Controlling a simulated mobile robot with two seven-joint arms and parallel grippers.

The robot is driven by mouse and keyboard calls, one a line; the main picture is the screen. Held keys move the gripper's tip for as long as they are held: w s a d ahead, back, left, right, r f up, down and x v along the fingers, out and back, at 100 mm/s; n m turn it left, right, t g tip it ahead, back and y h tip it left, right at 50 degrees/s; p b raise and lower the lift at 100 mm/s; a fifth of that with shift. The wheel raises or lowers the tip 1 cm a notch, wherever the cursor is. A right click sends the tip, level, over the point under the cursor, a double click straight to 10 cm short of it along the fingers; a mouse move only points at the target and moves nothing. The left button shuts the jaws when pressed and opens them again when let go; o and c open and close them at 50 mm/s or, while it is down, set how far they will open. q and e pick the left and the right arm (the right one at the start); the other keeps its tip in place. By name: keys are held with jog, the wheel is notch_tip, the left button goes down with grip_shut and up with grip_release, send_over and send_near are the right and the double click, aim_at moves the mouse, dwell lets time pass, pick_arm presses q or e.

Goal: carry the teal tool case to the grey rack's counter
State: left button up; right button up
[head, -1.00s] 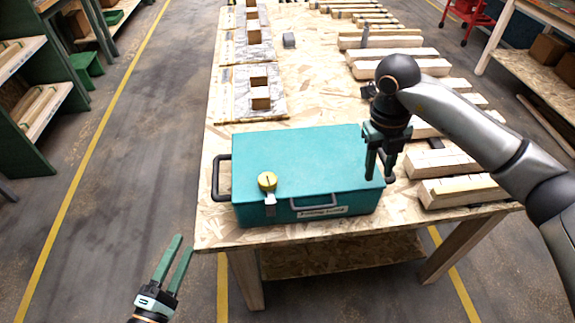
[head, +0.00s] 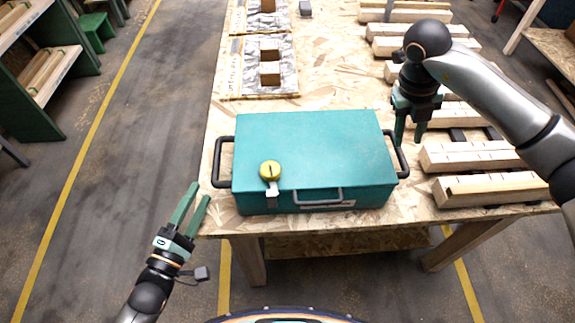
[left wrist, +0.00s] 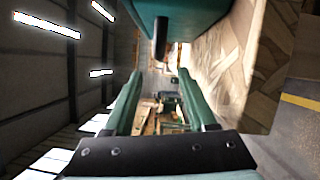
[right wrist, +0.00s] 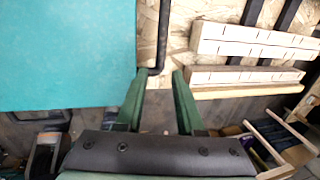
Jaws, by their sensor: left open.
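The teal tool case (head: 320,150) sits shut on the near end of the wooden workbench, with dark handles at both ends and a grey one in front. My left gripper (head: 199,191) is open and empty, just short of the left end handle (head: 217,165). In the left wrist view that handle (left wrist: 160,38) is ahead of the open fingers. My right gripper (head: 410,142) is open at the right end handle (head: 402,160). In the right wrist view this handle (right wrist: 162,35) runs down to between the fingertips; contact cannot be told. I cannot make out a grey rack.
A round yellow object with a grey tab (head: 270,171) is on the case. Slotted timber blocks (head: 480,188) lie right of it on the workbench (head: 330,90). Green shelving (head: 35,125) and a green stool (head: 97,30) stand left, across open floor (head: 130,130).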

aim_at(216, 159)
pick_arm(q)
jog(key=x, duration=1)
jog(key=shift+w+d, duration=0.1)
jog(key=shift+w, duration=0.1)
pick_arm(e)
jog(key=x, duration=1)
jog(key=shift+f, duration=0.2)
pick_arm(q)
jog(key=c, duration=0.6)
pick_arm(e)
grip_shut()
pick_arm(q)
grip_shut()
